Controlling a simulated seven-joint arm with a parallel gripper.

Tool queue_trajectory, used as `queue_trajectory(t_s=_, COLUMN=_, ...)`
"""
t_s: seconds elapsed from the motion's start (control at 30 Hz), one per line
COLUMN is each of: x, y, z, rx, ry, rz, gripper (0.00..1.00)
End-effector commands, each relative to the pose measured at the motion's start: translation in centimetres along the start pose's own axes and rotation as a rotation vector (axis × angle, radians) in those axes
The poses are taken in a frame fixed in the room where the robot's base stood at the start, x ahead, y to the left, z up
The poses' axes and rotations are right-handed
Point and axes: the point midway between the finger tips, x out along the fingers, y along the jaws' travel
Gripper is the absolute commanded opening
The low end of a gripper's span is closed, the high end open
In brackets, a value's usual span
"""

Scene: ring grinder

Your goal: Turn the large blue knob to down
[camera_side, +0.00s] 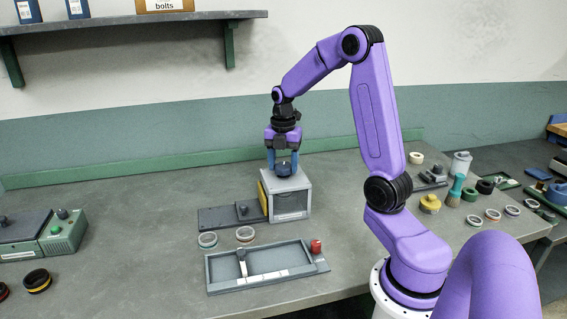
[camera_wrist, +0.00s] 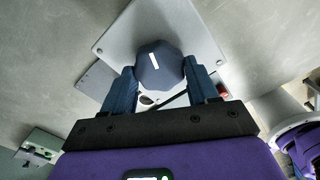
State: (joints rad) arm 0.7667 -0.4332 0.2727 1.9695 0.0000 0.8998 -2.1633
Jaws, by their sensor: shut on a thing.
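The large blue knob (camera_wrist: 158,68) sits on top of a grey box-shaped machine (camera_side: 290,190). My gripper (camera_side: 284,168) points straight down over the box in the side view. Its two blue fingers are on either side of the knob, shut on it; in the wrist view the fingers (camera_wrist: 161,82) flank the knob left and right. In the side view the fingers partly hide the knob (camera_side: 285,174).
A grey and green unit (camera_side: 62,232) stands at the left. The bench left of the tray is mostly clear.

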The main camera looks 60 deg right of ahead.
Motion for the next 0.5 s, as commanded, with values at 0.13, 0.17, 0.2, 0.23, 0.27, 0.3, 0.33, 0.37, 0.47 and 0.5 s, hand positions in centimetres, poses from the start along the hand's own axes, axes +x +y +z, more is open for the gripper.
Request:
queue_trajectory(t_s=0.13, x=-0.07, y=0.08, z=-0.03, rx=0.139, ry=0.0, rz=0.0, gripper=0.28)
queue_trajectory(t_s=0.17, x=-0.07, y=0.08, z=-0.01, rx=0.168, ry=0.0, rz=0.0, gripper=0.28)
queue_trajectory(t_s=0.2, x=-0.07, y=0.09, z=0.01, rx=0.206, ry=0.0, rz=0.001, gripper=0.28)
queue_trajectory(t_s=0.23, x=-0.08, y=0.11, z=0.0, rx=0.234, ry=0.0, rz=0.001, gripper=0.28)
queue_trajectory(t_s=0.27, x=-0.08, y=0.14, z=-0.01, rx=0.263, ry=-0.001, rz=0.001, gripper=0.28)
queue_trajectory(t_s=0.3, x=-0.08, y=0.14, z=0.02, rx=0.301, ry=-0.001, rz=0.001, gripper=0.28)
queue_trajectory(t_s=0.33, x=-0.09, y=0.14, z=0.03, rx=0.33, ry=-0.001, rz=0.001, gripper=0.28)
queue_trajectory(t_s=0.37, x=-0.09, y=0.16, z=0.02, rx=0.358, ry=-0.001, rz=0.001, gripper=0.28)
queue_trajectory(t_s=0.47, x=-0.1, y=0.2, z=0.03, rx=0.453, ry=-0.001, rz=0.001, gripper=0.28)
queue_trajectory(t_s=0.5, x=-0.1, y=0.21, z=0.05, rx=0.491, ry=-0.001, rz=0.001, gripper=0.28)
